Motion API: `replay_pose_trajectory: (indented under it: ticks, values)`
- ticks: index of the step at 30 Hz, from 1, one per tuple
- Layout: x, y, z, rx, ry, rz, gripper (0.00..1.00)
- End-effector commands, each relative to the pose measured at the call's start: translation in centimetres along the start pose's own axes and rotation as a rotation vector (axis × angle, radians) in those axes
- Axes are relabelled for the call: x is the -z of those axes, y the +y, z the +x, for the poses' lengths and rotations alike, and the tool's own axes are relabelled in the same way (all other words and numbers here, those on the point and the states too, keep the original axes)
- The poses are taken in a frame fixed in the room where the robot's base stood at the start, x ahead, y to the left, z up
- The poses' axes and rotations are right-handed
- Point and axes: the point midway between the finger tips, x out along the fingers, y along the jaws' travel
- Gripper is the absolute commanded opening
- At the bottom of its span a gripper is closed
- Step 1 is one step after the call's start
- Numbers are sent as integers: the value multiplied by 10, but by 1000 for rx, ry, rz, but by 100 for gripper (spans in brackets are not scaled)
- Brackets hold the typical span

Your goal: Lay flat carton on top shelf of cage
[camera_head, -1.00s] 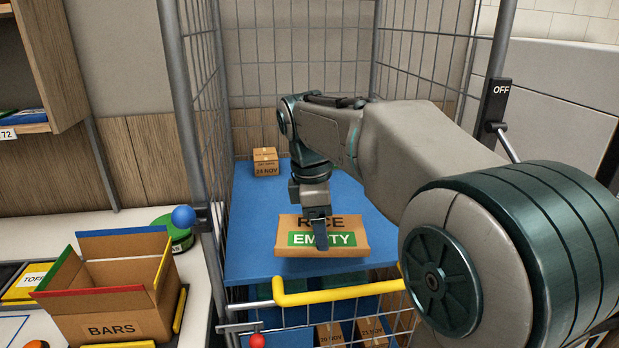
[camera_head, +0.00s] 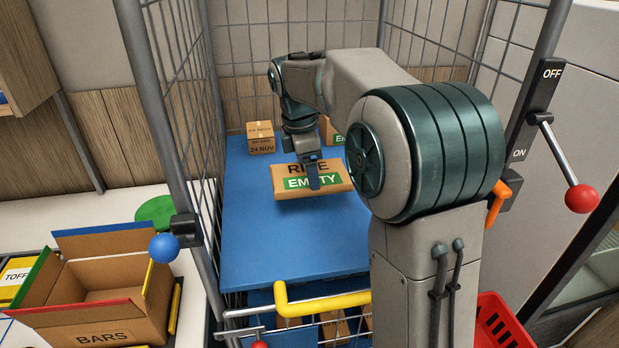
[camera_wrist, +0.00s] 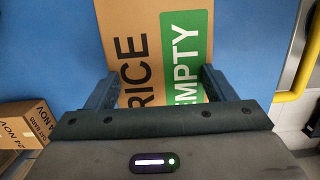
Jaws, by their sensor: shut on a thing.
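The flat brown carton (camera_head: 283,182), marked RICE and EMPTY on a green label, is in my gripper (camera_head: 313,184) over the blue top shelf (camera_head: 265,245) of the wire cage (camera_head: 190,110). My gripper is shut on the carton. In the wrist view the carton (camera_wrist: 142,40) lies between the two fingers (camera_wrist: 158,88) with blue shelf around it. The head view shows the carton roughly level; I cannot tell if its underside touches the shelf.
A small box marked 24 NOV (camera_head: 261,138) stands at the shelf's back left. Another carton with a green label (camera_head: 333,130) is partly hidden behind my arm. A yellow bar (camera_head: 322,303) crosses the cage front. The shelf's front left is clear. An open BARS box (camera_head: 100,300) stands outside.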

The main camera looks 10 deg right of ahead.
Motion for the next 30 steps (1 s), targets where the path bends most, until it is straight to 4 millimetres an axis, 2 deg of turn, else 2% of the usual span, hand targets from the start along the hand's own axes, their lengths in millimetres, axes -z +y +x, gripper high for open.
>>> replay_pose_trajectory:
  ticks: [3, 6, 16, 28, 29, 30]
  values:
    - [-1, 15, 8, 1, 0, 2, 54]
    - [-2, 20, 12, 1, 0, 3, 54]
    - [4, 20, 49, 0, 0, 2, 54]
    - [5, 20, 56, 0, 0, 3, 54]
    - [5, 20, 56, 0, 0, 3, 79]
    - [5, 20, 56, 0, 0, 3, 90]
